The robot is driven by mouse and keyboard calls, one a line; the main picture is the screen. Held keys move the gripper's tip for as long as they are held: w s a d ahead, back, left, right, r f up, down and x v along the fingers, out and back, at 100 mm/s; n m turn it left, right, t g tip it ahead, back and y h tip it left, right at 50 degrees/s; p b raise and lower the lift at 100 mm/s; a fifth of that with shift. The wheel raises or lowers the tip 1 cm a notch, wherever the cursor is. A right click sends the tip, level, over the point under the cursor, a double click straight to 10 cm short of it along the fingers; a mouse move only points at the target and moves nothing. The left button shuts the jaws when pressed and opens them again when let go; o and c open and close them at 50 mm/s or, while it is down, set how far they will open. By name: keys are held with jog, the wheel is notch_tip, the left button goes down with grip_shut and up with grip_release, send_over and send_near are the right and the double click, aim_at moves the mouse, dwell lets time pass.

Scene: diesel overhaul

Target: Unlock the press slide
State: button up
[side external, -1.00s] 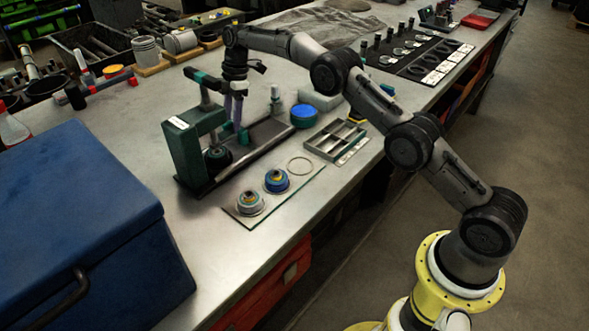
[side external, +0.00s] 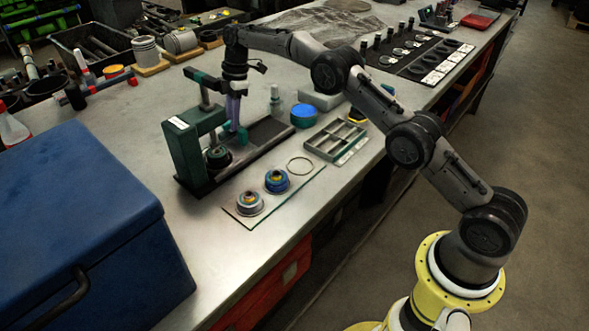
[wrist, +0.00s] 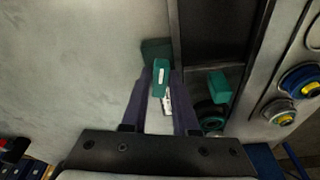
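The press has a green frame (side external: 185,155) with a white label and stands at the middle left of the table in the side view. Its dark rail base (side external: 268,132) runs to the upper right. My gripper (side external: 235,128) points down over the base. In the wrist view, its two purple fingers (wrist: 163,75) flank a small green block (wrist: 162,80) with a white label and appear closed on it; actual contact is hard to see. A second green block (wrist: 218,87) lies to the right, over the base. The lock's state cannot be read.
Two discs, one silver (side external: 250,204) and one blue (side external: 276,181), and a ring (side external: 300,165) lie on a plate in front. A divided tray (side external: 335,140) and a blue-topped round container (side external: 304,115) stand to the right. A large blue box (side external: 75,220) fills the left.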

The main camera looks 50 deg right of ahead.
jog(key=o, duration=0.4)
jog(key=shift+r, duration=2.75)
